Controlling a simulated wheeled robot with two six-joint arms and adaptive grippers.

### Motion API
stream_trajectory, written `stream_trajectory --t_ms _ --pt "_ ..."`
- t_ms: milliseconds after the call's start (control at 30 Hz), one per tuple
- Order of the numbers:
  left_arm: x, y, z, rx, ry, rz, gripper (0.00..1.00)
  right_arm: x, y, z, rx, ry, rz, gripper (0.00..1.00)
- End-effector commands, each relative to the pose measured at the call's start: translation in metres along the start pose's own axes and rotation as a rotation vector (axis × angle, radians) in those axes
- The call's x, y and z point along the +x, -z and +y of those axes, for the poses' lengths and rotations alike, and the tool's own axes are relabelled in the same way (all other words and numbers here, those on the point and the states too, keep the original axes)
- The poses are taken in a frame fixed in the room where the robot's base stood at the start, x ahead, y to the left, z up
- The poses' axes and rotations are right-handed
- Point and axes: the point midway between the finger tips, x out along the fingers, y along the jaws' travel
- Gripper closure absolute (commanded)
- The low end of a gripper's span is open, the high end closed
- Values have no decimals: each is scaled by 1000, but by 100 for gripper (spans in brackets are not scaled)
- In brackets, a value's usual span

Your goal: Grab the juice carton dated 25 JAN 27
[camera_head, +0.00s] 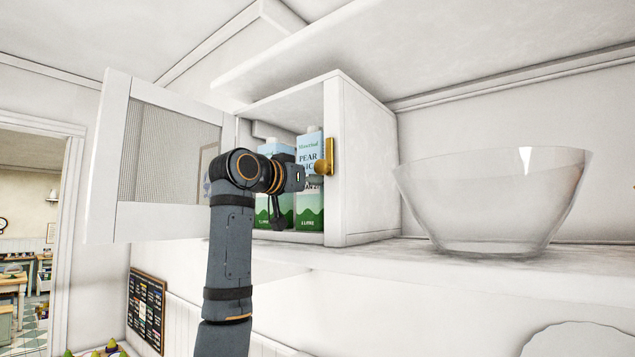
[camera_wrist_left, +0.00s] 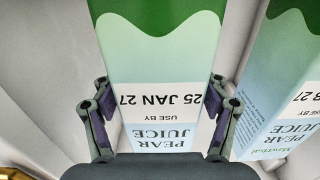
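The pear juice carton (camera_wrist_left: 165,60) printed "USE BY 25 JAN 27" fills the middle of the left wrist view, upside down in the picture. My left gripper (camera_wrist_left: 160,105) is open, with one finger near each side edge of this carton. I see no clear grip on it. A second pear juice carton (camera_wrist_left: 290,85) stands beside it, its date partly cut off. In the head view the right carton (camera_head: 309,150) and left carton (camera_head: 276,149) stand upright in the cabinet. My left gripper (camera_head: 300,178) is in front of them and partly hides them. My right gripper is out of view.
The white cabinet (camera_head: 363,160) sits on a shelf (camera_head: 590,262), with its mesh-panelled door (camera_head: 110,170) swung open at left. A brass fitting (camera_head: 329,156) is at its right front edge, close to my gripper. A glass bowl (camera_head: 490,205) stands to the right.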

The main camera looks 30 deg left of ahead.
Motion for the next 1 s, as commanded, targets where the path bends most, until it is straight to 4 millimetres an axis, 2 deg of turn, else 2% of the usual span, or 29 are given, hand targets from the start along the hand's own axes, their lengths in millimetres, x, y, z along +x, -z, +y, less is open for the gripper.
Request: stream_trajectory --t_ms 33,467,767,1000 --pt "0 0 0 0 0 0 38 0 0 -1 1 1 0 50" --pt "0 0 0 0 0 0 95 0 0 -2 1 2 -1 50" --pt "-2 4 0 0 0 7 96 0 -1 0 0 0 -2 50" --pt "-7 18 3 0 1 9 96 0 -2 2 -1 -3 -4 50"
